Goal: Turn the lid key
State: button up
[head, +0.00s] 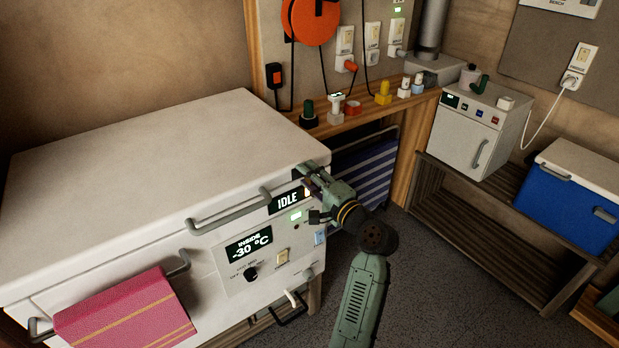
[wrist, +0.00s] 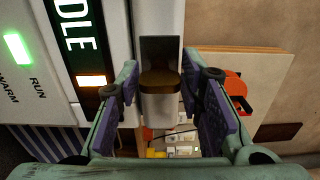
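A white chest freezer (head: 150,170) with a closed lid stands at the left in the head view. Its front shows an "IDLE" display (head: 285,202) and an "INSIDE -30 °C" display (head: 249,243). My gripper (head: 312,188) is at the freezer's upper right front corner, beside the "IDLE" display. In the wrist view a dark, brownish key-like piece (wrist: 160,82) with a pale block below it stands between my two fingers (wrist: 163,98). The fingers are open, with gaps visible on both sides of it. In the head view my gripper hides this piece.
A grey bar handle (head: 228,212) runs along the lid's front edge. A pink towel (head: 125,312) hangs on a front rail. A wooden shelf (head: 375,112) with small items is behind. A blue cooler (head: 570,205) and white box (head: 465,135) stand right. Floor (head: 430,270) is clear.

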jog(key=shift+o, duration=1.2)
jog(key=shift+s, duration=0.1)
jog(key=v, duration=1.2)
